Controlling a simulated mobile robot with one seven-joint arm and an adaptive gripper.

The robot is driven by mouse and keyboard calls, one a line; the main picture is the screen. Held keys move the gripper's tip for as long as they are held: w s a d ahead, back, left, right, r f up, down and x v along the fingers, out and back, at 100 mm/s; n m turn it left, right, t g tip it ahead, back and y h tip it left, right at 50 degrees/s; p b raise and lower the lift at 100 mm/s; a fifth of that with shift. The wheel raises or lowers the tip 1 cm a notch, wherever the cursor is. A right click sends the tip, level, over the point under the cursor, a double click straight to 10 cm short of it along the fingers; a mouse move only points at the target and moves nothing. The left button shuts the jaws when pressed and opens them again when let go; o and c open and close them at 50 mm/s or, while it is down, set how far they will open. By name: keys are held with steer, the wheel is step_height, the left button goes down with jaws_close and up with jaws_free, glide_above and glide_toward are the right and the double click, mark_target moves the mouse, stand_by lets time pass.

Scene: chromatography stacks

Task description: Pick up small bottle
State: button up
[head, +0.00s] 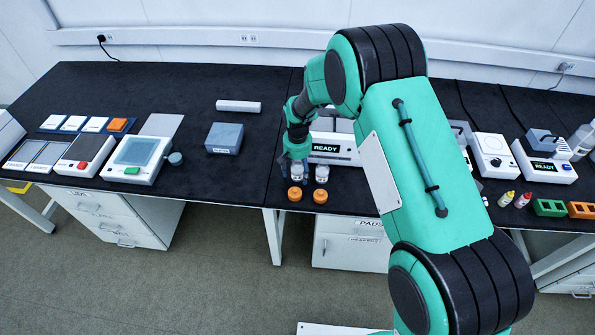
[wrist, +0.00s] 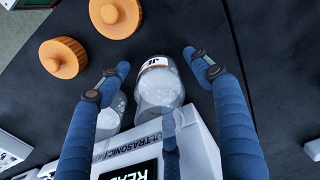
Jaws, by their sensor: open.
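Two small clear bottles stand side by side in front of a white device marked READY. In the head view, the left bottle (head: 297,172) is under my gripper (head: 294,160) and the right bottle (head: 322,174) is beside it. In the wrist view, my gripper (wrist: 152,75) is open, its two blue fingers on either side of one labelled bottle (wrist: 158,88), with gaps visible at both sides. The other bottle (wrist: 112,112) shows partly behind the left finger in that view. Whether either finger touches glass cannot be told.
Two orange caps (head: 294,194) (head: 320,196) lie in front of the bottles; they also show in the wrist view (wrist: 62,58). The READY device (head: 335,148) is close behind. A grey-blue block (head: 224,138) stands left, with clear black bench between.

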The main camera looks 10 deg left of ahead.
mark_target(297, 164)
steer(key=c, duration=1.4)
steer(key=shift+r, duration=0.15)
steer(key=shift+r+p, duration=0.3)
steer(key=shift+r, duration=0.3)
step_height(297, 164, up, 2)
steer(key=shift+r+p, duration=0.2)
steer(key=shift+p, duration=0.2)
steer(key=s+d, duration=0.2)
steer(key=s, duration=0.3)
steer(key=s+d+p, duration=0.1)
steer(key=s+d, duration=0.1)
steer(key=s, duration=0.3)
steer(key=s+d+r+p, duration=0.1)
steer(key=s+d, duration=0.1)
steer(key=s, duration=0.3)
steer(key=shift+w+d+r+p, duration=0.1)
steer(key=shift+w+p, duration=0.05)
steer(key=shift+p, duration=0.15)
